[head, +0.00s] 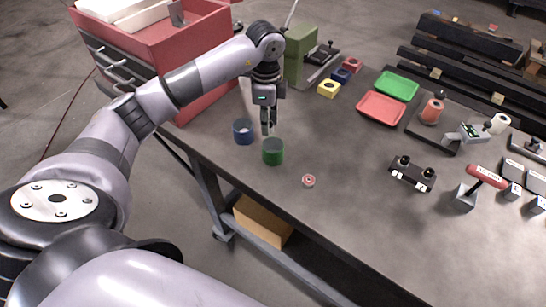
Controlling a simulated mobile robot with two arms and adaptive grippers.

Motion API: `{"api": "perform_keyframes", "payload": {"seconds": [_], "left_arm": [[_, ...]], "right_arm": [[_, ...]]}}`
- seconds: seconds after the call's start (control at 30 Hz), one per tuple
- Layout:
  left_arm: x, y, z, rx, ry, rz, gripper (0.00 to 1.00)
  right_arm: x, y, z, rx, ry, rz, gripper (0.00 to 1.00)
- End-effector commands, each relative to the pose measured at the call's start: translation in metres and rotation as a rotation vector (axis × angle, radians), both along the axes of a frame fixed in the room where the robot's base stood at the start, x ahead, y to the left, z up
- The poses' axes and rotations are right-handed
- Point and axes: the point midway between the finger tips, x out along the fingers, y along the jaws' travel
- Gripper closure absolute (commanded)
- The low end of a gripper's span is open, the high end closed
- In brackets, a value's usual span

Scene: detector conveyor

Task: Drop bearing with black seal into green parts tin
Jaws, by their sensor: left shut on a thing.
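My left gripper (268,129) points down at the table's near left edge, just above and behind the green parts tin (273,156). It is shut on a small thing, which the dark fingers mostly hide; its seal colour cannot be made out. The green tin is a short, open round cup standing upright on the grey table. A small bearing with a red seal (308,181) lies flat on the table to the right of the green tin. My right gripper is not in view.
A blue tin (243,134) stands just left of the green tin. Red (382,108) and green (397,86) trays lie further back. A black twin-knobbed fixture (412,174) stands to the right. A red tool cabinet (165,45) is behind my arm. The table's middle is clear.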

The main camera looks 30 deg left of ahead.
Motion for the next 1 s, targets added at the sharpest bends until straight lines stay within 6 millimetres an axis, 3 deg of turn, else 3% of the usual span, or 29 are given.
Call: {"api": "perform_keyframes", "payload": {"seconds": [0.27, 0.3, 0.63, 0.87, 1.0], "left_arm": [[0.0, 0.0, -0.003, -0.001, -0.001, 0.0, 1.0], [0.0, 0.0, -0.003, -0.001, -0.001, 0.0, 0.71], [0.0, 0.0, -0.003, 0.0, 0.0, 0.0, 0.49], [0.0, 0.0, -0.003, 0.0, 0.0, 0.0, 0.49], [0.0, 0.0, 0.0, 0.0, -0.001, 0.0, 0.49]], "right_arm": [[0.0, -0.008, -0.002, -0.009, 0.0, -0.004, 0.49], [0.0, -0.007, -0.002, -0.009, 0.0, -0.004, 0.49], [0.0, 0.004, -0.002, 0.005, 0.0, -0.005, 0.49], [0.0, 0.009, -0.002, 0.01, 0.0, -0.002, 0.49], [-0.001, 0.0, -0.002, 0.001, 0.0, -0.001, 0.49]]}}
